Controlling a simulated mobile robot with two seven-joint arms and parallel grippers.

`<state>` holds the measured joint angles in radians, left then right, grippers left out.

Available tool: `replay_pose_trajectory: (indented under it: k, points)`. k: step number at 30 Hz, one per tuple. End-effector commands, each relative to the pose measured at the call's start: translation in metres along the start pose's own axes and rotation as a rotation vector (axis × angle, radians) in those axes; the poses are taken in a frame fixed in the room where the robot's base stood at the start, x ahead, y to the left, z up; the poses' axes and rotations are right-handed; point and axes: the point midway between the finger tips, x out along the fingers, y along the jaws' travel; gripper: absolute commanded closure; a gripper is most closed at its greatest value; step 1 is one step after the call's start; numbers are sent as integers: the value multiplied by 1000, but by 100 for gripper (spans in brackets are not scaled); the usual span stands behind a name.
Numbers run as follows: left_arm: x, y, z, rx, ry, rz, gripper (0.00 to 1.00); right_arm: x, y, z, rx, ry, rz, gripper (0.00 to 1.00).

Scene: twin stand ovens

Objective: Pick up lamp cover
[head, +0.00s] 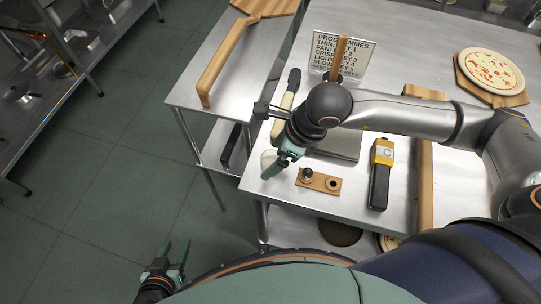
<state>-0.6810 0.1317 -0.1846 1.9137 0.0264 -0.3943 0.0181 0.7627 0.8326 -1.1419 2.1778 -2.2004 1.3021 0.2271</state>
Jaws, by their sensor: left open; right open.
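A small pale rounded piece (267,158), which may be the lamp cover, sits near the left edge of the steel table, partly hidden by my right gripper (279,165). That gripper is open and points down beside the pale piece; I cannot tell whether they touch. A small wooden holder (333,184) lies just to the right, with a dark metal knob-like piece (307,174) at its left end and a round hole at its right end. My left gripper (178,259) is open and empty, low over the floor, away from the table.
On the steel table (400,213) are a yellow and black handheld device (381,172), a programmes sign (357,57), and a pizza (490,70) on a wooden board. A side table (205,68) holds a wooden peel (222,62). Green floor (95,190) is clear at left.

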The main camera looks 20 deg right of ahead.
Motion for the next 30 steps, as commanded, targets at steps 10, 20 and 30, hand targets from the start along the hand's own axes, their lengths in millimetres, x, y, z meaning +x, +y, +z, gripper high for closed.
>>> replay_pose_trajectory:
  k: [10,20,30]
  points:
    - [0,0,-1,0,1,0,50,7,0,0,-1,0,0,14]
    - [0,0,-1,0,2,-1,50,6,0,0,0,0,0,51]
    - [0,0,-2,0,3,-1,50,6,0,0,0,0,0,90]
